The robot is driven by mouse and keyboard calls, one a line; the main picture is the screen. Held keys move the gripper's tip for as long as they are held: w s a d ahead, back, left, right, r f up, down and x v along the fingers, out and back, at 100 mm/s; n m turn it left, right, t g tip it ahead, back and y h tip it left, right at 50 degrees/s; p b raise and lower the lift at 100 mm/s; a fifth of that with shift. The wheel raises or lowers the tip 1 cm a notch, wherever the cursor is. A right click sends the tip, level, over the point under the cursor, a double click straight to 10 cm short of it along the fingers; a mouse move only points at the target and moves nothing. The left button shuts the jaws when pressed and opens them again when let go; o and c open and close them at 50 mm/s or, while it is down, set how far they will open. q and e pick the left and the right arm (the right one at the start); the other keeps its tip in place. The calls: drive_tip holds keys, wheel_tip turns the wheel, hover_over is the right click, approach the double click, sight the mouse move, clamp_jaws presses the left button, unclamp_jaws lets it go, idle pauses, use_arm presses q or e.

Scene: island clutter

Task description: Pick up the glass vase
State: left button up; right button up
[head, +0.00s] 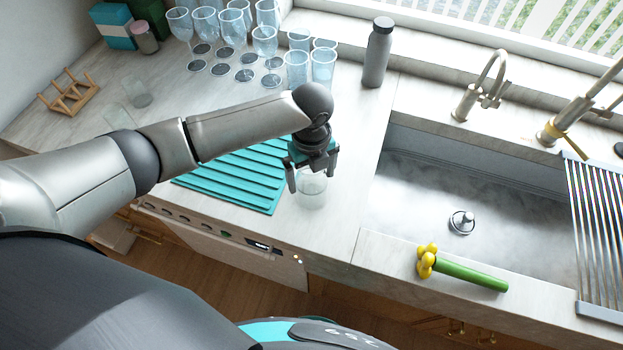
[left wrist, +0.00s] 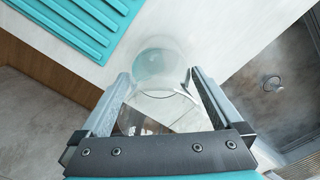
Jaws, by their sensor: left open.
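The glass vase (head: 312,190), a clear, short, round vessel, stands on the counter near its front edge, between the teal mat and the sink. My left gripper (head: 312,180) is right at it, pointing down, its upper part partly hidden behind the gripper. In the left wrist view the vase (left wrist: 158,62) lies between and just beyond the two spread fingertips (left wrist: 160,76). The left gripper is open; I cannot tell whether either finger touches the glass. My right gripper is not in view.
A teal ribbed mat (head: 235,178) lies left of the vase. The sink (head: 430,195) is to the right, with a yellow-and-green brush (head: 465,273) at its front. Several wine glasses (head: 235,25) and a grey bottle (head: 377,55) stand behind.

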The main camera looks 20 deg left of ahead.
use_arm(q)
drive_tip(key=shift+f, duration=0.6)
drive_tip(key=c, duration=1.5)
drive_tip(key=shift+c, duration=0.2)
drive_tip(key=shift+w+r, duration=0.1)
drive_tip(key=shift+r, duration=0.05)
wheel_tip(320, 180, up, 20)
drive_tip(key=f+n+b, duration=0.2)
drive_tip(key=n, duration=0.2)
drive_tip(key=s+a+f+n+b, duration=0.1)
drive_tip(key=f+n+b, duration=0.1)
drive_tip(key=n+b, duration=0.1)
drive_tip(key=s+f+n+b, duration=0.1)
drive_tip(key=f+n+b, duration=0.1)
drive_tip(key=n+b, duration=0.1)
drive_tip(key=shift+a+f+n, duration=0.4)
drive_tip(key=shift+n, duration=0.5)
drive_tip(key=s+a+f+n+b, duration=0.2)
drive_tip(key=f+n+b, duration=0.5)
drive_tip(key=n, duration=0.8)
drive_tip(key=s+b, duration=0.1)
drive_tip(key=b, duration=0.2)
drive_tip(key=shift+a+f+n, duration=0.15)
drive_tip(key=shift+f+n, duration=0.15)
drive_tip(key=shift+f, duration=0.1)
